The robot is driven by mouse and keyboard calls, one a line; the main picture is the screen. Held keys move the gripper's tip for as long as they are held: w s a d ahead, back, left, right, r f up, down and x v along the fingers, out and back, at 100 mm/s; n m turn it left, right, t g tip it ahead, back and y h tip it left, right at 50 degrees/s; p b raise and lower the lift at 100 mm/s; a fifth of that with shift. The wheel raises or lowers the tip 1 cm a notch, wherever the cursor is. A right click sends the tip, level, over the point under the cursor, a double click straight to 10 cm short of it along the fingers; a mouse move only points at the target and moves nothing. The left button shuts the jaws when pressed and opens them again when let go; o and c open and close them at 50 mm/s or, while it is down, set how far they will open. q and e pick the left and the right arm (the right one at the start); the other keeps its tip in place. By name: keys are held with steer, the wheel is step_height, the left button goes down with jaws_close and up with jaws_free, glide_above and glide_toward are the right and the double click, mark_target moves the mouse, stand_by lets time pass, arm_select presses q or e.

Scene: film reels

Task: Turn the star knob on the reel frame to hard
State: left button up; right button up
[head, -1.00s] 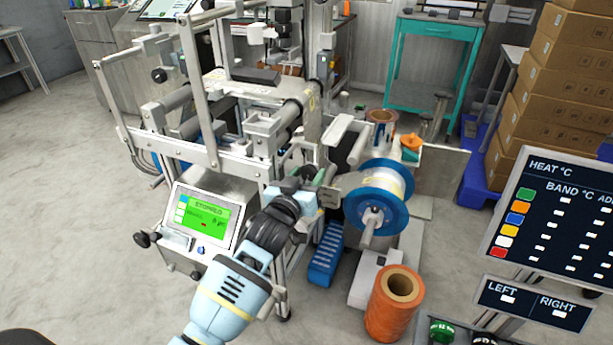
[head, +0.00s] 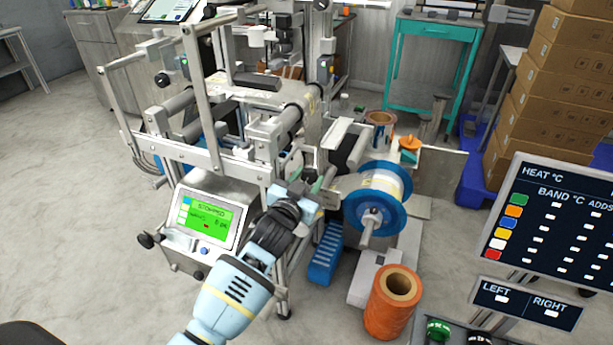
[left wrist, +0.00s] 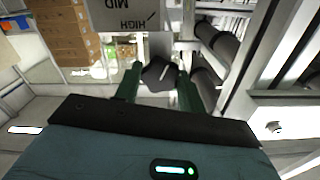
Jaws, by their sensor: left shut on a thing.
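The star knob (left wrist: 160,73) is dark, with a pale line on its face, in the left wrist view. It sits between the two green fingers of my left gripper (left wrist: 158,84), which is shut on it. A grey plate (left wrist: 122,16) beside it carries the upside-down words MID and HIGH and a tick mark; no word "hard" is readable. In the head view, my left gripper (head: 318,187) reaches into the reel frame (head: 215,152), left of the blue-flanged reel (head: 378,199). The knob cannot be made out there. My right gripper is not in view.
A green-screened control box (head: 207,215) stands left of my left arm. A dark HEAT panel (head: 550,225) fills the right edge. Rollers (left wrist: 215,45) lie close to the gripper's right.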

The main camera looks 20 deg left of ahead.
arm_select(q)
steer(key=m, duration=0.2)
steer(key=shift+r+m+p, duration=0.15)
steer(key=shift+m+p, duration=0.25)
steer(key=m, duration=0.2)
steer(key=shift+m, duration=0.4)
steer(key=m+p, duration=0.1)
steer(key=m, duration=0.5)
steer(key=shift+m, duration=0.4)
steer(key=o, duration=1)
steer(key=shift+s, duration=0.1)
